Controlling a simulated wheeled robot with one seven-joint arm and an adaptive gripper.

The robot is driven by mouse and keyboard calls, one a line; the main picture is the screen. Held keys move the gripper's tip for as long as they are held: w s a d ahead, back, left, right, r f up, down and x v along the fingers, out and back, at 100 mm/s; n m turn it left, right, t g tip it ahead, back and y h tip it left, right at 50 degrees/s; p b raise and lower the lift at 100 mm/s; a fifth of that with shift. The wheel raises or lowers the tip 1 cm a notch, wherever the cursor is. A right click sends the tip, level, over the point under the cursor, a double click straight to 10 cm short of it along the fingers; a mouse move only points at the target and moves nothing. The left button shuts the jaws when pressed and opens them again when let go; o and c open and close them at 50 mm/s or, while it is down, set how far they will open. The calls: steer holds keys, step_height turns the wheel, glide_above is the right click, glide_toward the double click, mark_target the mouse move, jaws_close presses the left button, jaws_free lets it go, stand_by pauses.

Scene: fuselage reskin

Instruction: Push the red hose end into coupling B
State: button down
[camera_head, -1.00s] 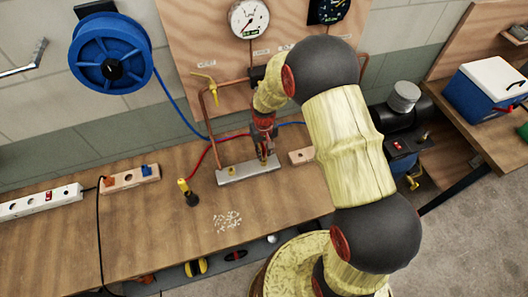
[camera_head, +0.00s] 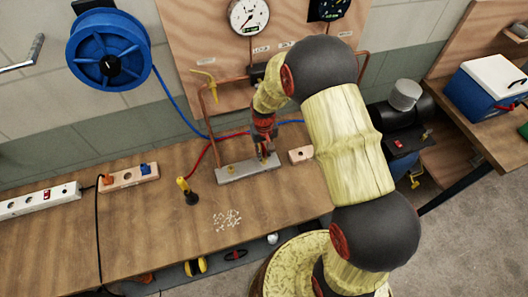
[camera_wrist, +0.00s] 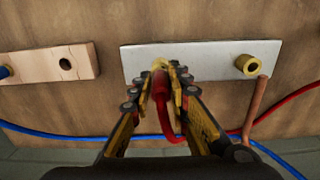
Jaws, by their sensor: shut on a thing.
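A pale metal plate (camera_head: 236,174) lies on the bench and carries brass couplings. One brass coupling (camera_wrist: 246,66) stands clear of my gripper, at the plate's right in the wrist view. My gripper (camera_wrist: 165,80) is shut on the red hose (camera_wrist: 167,122), with its fingertips over the plate's other end. Brass shows between the fingertips. The fingers hide most of the hose end, so I cannot tell whether it is in a coupling or just above one. No letter for coupling B is readable. In the head view my gripper (camera_head: 263,150) is over the plate's right part.
A wooden block (camera_wrist: 38,64) with a hole and a blue hose end lies beside the plate. A blue hose (camera_wrist: 80,136) and a copper pipe (camera_wrist: 255,108) run close by.

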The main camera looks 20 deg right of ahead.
mark_target(264, 149)
steer(key=shift+f+b, duration=0.45)
steer(key=shift+f, duration=0.3)
steer(key=c, duration=1.6)
jaws_free()
steer(key=shift+r, duration=0.15)
steer(key=shift+r+p, duration=1.6)
steer(key=shift+r, duration=0.85)
